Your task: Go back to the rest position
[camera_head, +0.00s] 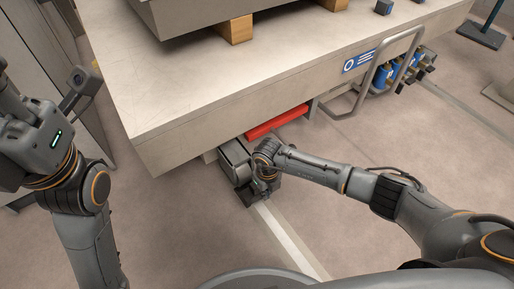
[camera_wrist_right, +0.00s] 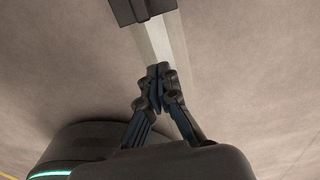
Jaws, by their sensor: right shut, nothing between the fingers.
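In the wrist view my right gripper (camera_wrist_right: 158,72) is shut. Its fingertips meet with nothing between them, above the bare floor and a pale floor stripe. In the head view my right arm reaches in from the right, and its wrist is just off the near edge of the large pale machine table (camera_head: 215,98). The fingers cannot be made out there. My left arm stands bent at the left edge, to the left of the table. Its fingers do not show.
A red bar (camera_head: 277,122) sits under the table edge, close to my right wrist. A bent metal rail (camera_head: 362,92) and blue cylinders (camera_head: 381,77) are at the table's right side. Wooden blocks (camera_head: 236,29) support a grey slab on top. Open floor (camera_head: 400,135) lies to the right.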

